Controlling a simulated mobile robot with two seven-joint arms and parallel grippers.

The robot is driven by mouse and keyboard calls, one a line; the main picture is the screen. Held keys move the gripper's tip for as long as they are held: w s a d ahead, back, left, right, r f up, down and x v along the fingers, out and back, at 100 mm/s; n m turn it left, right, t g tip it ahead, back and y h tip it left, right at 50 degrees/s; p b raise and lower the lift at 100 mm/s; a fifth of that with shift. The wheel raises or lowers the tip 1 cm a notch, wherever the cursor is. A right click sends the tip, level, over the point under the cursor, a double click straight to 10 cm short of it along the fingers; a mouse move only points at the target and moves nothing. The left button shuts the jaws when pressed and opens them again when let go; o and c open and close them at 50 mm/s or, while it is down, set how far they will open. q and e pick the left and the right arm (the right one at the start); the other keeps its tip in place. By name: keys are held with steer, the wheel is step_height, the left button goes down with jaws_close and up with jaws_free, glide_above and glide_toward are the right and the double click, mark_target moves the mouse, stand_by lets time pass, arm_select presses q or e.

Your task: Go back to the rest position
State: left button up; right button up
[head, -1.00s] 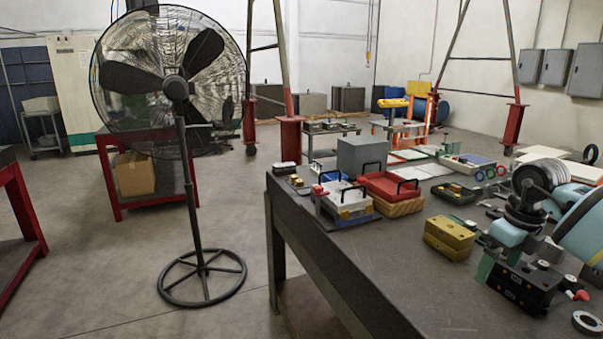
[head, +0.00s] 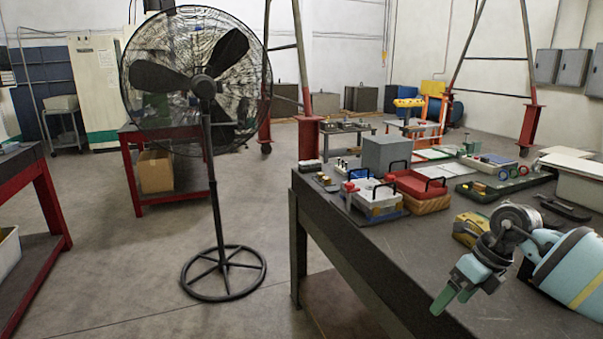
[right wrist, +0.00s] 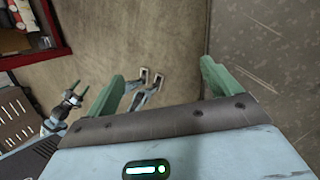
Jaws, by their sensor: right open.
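My right gripper (head: 446,298) hangs over the near left edge of the dark table (head: 345,225) in the head view, its green fingertips pointing down and left. In the right wrist view my right gripper (right wrist: 165,82) has its two green fingers wide apart, with nothing between them. My left gripper is not in the head view. A small part with green tips (right wrist: 76,92) at the left of the right wrist view looks like my left gripper, too small to read. My right forearm hides part of the table.
A yellow block (head: 468,228) stands behind my right gripper, partly hidden. A red bin (head: 418,184), a white-and-blue box (head: 374,196) and a grey box (head: 385,153) stand farther back.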

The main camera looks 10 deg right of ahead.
steer(key=s+a+f+m+t+y, duration=0.2)
steer(key=s+a+f+m+y, duration=0.15)
steer(key=a, duration=0.55)
steer(key=s+a+f+m+t+y+p, duration=0.1)
steer(key=s+a+f+m+t+y, duration=0.15)
steer(key=a+m+y, duration=0.4)
steer(key=s+a+f+m+t+y, duration=0.1)
steer(key=s+a+f+t+y, duration=0.2)
steer(key=a, duration=0.8)
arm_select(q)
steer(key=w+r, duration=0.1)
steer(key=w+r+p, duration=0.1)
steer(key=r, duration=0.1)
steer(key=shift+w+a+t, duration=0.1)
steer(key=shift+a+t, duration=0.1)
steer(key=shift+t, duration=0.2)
arm_select(e)
steer(key=s+d+f+m+h, duration=0.3)
steer(key=s+f+m+h, duration=0.2)
steer(key=s+f+m, duration=0.2)
steer(key=s+d+f+m+h, duration=0.4)
steer(key=s+f+m, duration=0.3)
steer(key=s+m, duration=0.4)
steer(key=s+d+f+m+h, duration=0.3)
steer(key=s+f+m+h, duration=0.3)
steer(key=s+m, duration=0.3)
steer(key=shift+d+f+m, duration=0.25)
steer(key=shift+f+m, duration=0.05)
steer(key=shift+f, duration=0.45)
